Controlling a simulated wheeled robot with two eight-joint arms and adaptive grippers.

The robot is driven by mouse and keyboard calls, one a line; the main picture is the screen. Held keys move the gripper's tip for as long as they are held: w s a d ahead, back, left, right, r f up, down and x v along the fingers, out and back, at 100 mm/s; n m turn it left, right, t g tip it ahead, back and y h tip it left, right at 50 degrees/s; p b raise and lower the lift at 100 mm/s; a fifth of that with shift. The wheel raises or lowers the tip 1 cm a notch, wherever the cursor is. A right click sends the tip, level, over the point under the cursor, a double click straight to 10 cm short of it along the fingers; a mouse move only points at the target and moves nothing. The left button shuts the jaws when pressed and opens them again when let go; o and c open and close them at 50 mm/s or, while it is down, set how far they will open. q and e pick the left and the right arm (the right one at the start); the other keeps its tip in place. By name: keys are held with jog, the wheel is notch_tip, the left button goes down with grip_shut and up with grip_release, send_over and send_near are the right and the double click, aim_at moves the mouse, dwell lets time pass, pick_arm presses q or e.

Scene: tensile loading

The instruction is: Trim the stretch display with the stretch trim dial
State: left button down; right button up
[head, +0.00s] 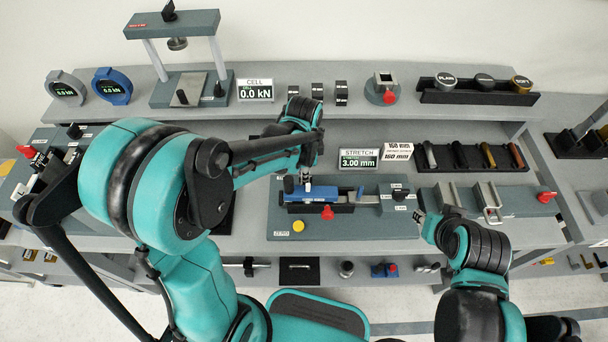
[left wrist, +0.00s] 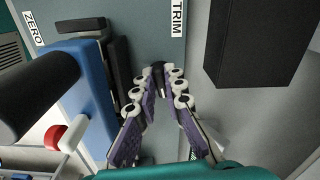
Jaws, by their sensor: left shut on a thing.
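The stretch display (head: 359,160) stands behind the bench rig and reads 3.00 mm. The rig is a grey base (head: 290,228) with a blue carriage (head: 318,193) on it. My left gripper (left wrist: 158,88) reaches down at the rig's left part, with its fingers closed around a small dark knob, the trim dial (left wrist: 158,76), beside the TRIM label (left wrist: 178,18). In the head view the arm and wrist hide the dial. My right gripper (head: 426,226) is at the right, in front of the rig's right end, apart from it; its jaw state is unclear.
A blue block (left wrist: 82,85) with a black cylinder (left wrist: 35,90) lies close left of the left fingers; a dark box (left wrist: 257,40) is at right. A specimen rack (head: 470,168) stands behind right.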

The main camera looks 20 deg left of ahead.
dwell(0.4)
pick_arm(q)
jog(key=c, duration=1.6)
grip_release()
notch_tip(320, 180, up, 12)
